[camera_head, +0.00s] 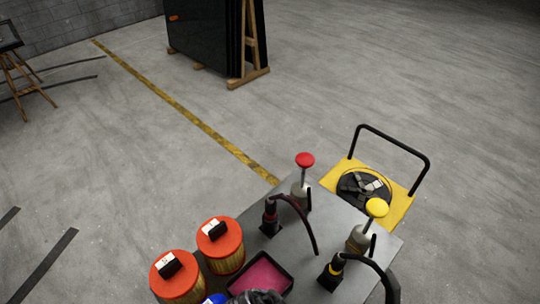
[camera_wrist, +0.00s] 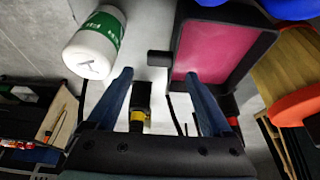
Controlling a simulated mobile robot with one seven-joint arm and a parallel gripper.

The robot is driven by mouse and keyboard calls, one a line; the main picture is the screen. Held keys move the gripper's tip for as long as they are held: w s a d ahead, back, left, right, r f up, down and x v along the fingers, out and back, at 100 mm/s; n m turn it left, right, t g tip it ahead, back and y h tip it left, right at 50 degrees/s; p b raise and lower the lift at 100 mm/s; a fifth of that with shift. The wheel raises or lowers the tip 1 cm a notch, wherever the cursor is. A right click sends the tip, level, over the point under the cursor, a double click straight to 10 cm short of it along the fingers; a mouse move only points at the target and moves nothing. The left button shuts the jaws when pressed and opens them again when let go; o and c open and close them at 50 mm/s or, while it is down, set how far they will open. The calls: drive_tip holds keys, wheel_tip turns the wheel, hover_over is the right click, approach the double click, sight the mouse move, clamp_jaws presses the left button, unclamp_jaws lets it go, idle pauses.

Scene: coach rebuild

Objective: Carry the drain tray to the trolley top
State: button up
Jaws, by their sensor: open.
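The drain tray (camera_head: 288,286) is a black, open tray with a flat pink-red inside, on the grey top near the bottom of the head view. In the wrist view the tray (camera_wrist: 248,17) is upper right of centre, with a short black tab (camera_wrist: 158,58) on its left side. My gripper (camera_wrist: 158,74) is open, its two blue fingers apart and nothing held. The tab appears between and just beyond the fingertips; I cannot tell the depth gap. The yellow trolley (camera_head: 400,207) with a black push handle stands beyond the grey top at right.
A round black holder (camera_head: 350,196) with grey pieces occupies much of the yellow trolley. Orange-capped filters (camera_head: 220,236) stand left of the tray. Red-topped (camera_head: 305,160) and yellow-topped (camera_head: 377,208) pumps and black hoses crowd the right. A white-green bottle (camera_wrist: 95,42) lies left in the wrist view.

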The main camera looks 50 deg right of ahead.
drive_tip(key=v, duration=0.6)
drive_tip(key=w+r+n+t+h, duration=0.1)
drive_tip(key=w+r+n+t, duration=0.55)
drive_tip(key=w+r, duration=1)
drive_tip(key=w+a+r+n+t, duration=0.1)
drive_tip(key=w+a+r+t, duration=0.2)
drive_tip(key=r, duration=0.4)
drive_tip(key=w+a+r+n+t, duration=0.1)
drive_tip(key=w+r+n+t, duration=0.1)
drive_tip(key=w+r+t, duration=0.35)
drive_tip(key=s+a+r+n+t+y, duration=0.1)
drive_tip(key=a+r+n+t, duration=0.2)
drive_tip(key=r, duration=0.9)
drive_tip(key=s+a+r+n+t+y, duration=0.1)
drive_tip(key=a+r+n+t, duration=0.3)
drive_tip(key=r, duration=0.8)
drive_tip(key=s+a+r+n+t+y, duration=0.1)
drive_tip(key=s+a+r+t, duration=0.2)
drive_tip(key=s+r, duration=0.2)
drive_tip(key=s+a+r+n+t+y, duration=0.2)
drive_tip(key=s+a+r, duration=0.2)
drive_tip(key=r, duration=0.7)
drive_tip(key=shift+s+r+t, duration=0.3)
drive_tip(key=shift+s+t, duration=0.1)
drive_tip(key=shift+s, duration=0.4)
